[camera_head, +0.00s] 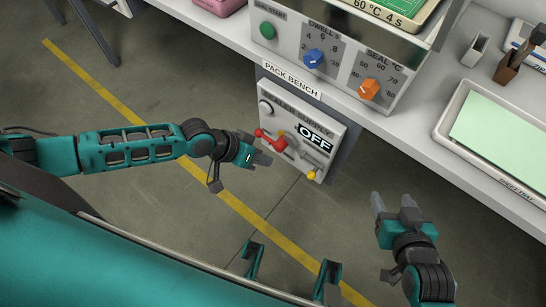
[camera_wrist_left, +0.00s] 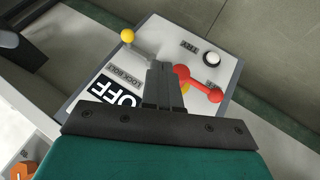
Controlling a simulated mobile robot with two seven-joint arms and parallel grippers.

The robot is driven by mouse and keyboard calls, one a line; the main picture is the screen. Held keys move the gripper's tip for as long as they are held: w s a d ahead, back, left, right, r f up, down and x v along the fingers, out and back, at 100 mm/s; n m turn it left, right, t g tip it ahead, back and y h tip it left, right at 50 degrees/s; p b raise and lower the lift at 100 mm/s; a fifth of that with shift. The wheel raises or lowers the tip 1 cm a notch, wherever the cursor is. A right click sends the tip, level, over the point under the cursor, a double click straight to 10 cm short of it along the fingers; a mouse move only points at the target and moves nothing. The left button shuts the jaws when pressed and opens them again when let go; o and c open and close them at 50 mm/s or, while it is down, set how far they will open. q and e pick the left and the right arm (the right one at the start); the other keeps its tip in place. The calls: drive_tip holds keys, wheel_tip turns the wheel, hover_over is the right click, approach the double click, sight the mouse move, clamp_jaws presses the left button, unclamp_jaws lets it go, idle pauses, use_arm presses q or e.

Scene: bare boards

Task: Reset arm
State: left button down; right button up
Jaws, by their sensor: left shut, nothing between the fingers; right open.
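My left gripper (camera_head: 262,155) is shut and empty in front of the grey supply panel (camera_head: 322,122) under the bench. In the left wrist view its fingers (camera_wrist_left: 160,82) are together, with the panel (camera_wrist_left: 180,45) behind them. The panel carries a red lever (camera_head: 272,141), a yellow-knobbed bolt lever (camera_head: 311,175) and an OFF sign (camera_head: 315,135). The red lever is right of the fingers in the wrist view (camera_wrist_left: 198,84); I cannot tell whether they touch. My right gripper (camera_head: 393,203) is open and empty over the floor, right of the panel.
The white bench (camera_head: 408,128) runs along the top right. On it are a sealer with a green button (camera_head: 267,30), a blue knob (camera_head: 313,58) and an orange knob (camera_head: 369,89), and a tray (camera_head: 447,124) with a green sheet. The floor (camera_head: 215,75) between my arms and the bench is clear.

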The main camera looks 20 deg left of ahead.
use_arm(q)
drive_tip(key=shift+s+a+r, duration=0.15)
drive_tip(key=shift+r, duration=0.1)
use_arm(e)
drive_tip(key=shift+s+f, duration=0.25)
drive_tip(key=shift+s, duration=0.05)
drive_tip(key=shift+w+r, duration=0.2)
use_arm(q)
drive_tip(key=d+r+t+h+p, duration=0.1)
drive_tip(key=d+r+t+p, duration=0.15)
drive_tip(key=d+r, duration=0.4)
drive_tip(key=s+a+r+t+y+p, duration=0.1)
drive_tip(key=s+a+t+y, duration=0.3)
drive_tip(key=a, duration=0.6)
drive_tip(key=shift+s+r+n+y, duration=0.15)
drive_tip(key=shift+s+n+y, duration=0.15)
drive_tip(key=shift+y, duration=0.6)
use_arm(e)
drive_tip(key=r, duration=0.1)
drive_tip(key=d+r, duration=0.1)
drive_tip(key=shift+s+r+h, duration=0.25)
drive_tip(key=shift+r+h, duration=0.05)
